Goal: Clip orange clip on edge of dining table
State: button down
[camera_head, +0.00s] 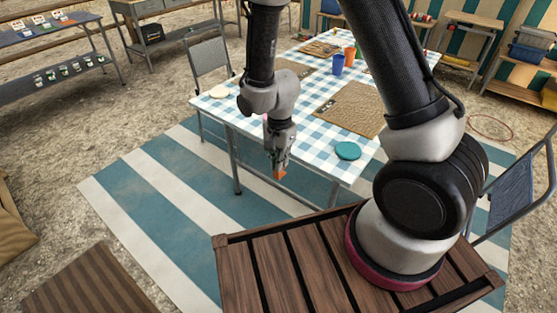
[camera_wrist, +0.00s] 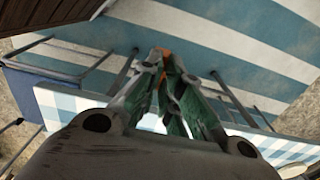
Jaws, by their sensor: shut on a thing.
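The orange clip (camera_head: 279,173) is held in the tips of my gripper (camera_head: 278,162), which points down. In the wrist view a bit of the orange clip (camera_wrist: 164,52) shows between the fingertips (camera_wrist: 165,66). The dining table (camera_head: 228,108) has a blue-and-white checked cloth and grey metal legs. My gripper and the clip are in front of the table's near edge in the head view. I cannot tell how far they are from the edge. In the wrist view the checked table edge (camera_wrist: 80,104) runs behind and below the gripper. Much of the clip is hidden by the fingers.
On the table are a teal disc (camera_head: 348,150), a woven mat (camera_head: 352,106), a pale plate (camera_head: 219,91), a blue cup (camera_head: 338,64) and an orange cup (camera_head: 350,53). Folding chairs stand at the left (camera_head: 209,57) and right (camera_head: 515,186). A striped rug (camera_head: 150,190) lies below.

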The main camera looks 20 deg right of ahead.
jog(key=shift+w+d+f, duration=0.4)
jog(key=shift+w+d, duration=0.3)
jog(key=shift+d, duration=0.2)
jog(key=shift+w+d+f, duration=0.35)
jog(key=shift+w+d, duration=0.35)
jog(key=shift+d, duration=0.25)
jog(key=shift+w+d+f, duration=0.4)
jog(key=shift+w+d, duration=0.3)
jog(key=shift+d, duration=0.2)
jog(key=shift+w+d, duration=0.1)
jog(key=shift+d, duration=0.1)
jog(key=shift+w+d, duration=0.35)
jog(key=shift+d, duration=0.1)
jog(key=shift+d, duration=0.1)
jog(key=shift+w+d, duration=0.4)
jog(key=shift+d, duration=0.1)
jog(key=shift+w+d, duration=0.15)
jog(key=shift+w+d, duration=0.25)
jog(key=shift+d, duration=0.15)
